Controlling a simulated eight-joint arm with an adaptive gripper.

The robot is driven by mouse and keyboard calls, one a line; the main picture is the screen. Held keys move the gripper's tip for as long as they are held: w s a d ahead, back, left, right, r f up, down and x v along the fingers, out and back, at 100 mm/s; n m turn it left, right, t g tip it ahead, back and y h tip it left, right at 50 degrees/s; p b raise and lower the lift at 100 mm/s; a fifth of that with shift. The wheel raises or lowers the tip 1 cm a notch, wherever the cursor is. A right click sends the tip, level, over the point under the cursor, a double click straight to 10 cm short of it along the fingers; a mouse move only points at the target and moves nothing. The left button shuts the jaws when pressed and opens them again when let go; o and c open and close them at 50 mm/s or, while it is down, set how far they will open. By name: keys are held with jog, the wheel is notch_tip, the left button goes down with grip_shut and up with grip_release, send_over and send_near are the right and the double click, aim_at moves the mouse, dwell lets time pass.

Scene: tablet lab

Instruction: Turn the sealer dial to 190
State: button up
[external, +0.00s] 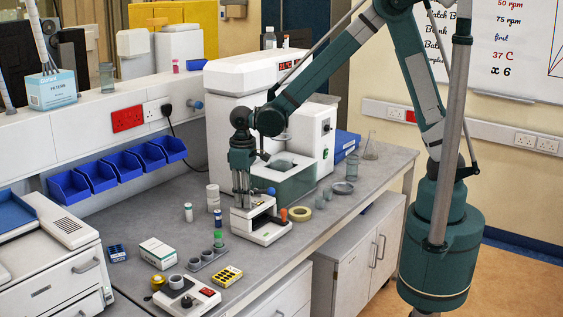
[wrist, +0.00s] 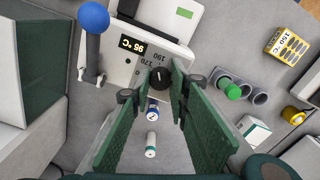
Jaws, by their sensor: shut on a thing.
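The sealer (external: 262,222) is a white bench unit with a blue ball-ended lever and an orange knob. In the wrist view, its white panel (wrist: 178,32) has a lit display (wrist: 132,43) that seems to read 96 °C. The black dial (wrist: 160,80) is on this panel, with printed numbers including 170 and 190 beside it. I cannot tell where its mark points. My gripper (wrist: 160,88) points down at the panel, its green fingers shut on the dial from both sides. In the external view my gripper (external: 242,202) is over the sealer and hides the dial.
The blue ball lever (wrist: 92,18) stands close left of my fingers in the wrist view. A vial with a green cap (external: 218,237) stands in a grey holder. A yellow block (external: 227,276), a white box (external: 158,253) and a tape roll (external: 299,214) are nearby.

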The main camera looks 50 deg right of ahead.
jog(key=o, duration=0.9)
jog(key=shift+r, duration=0.15)
jog(key=shift+r, duration=5.85)
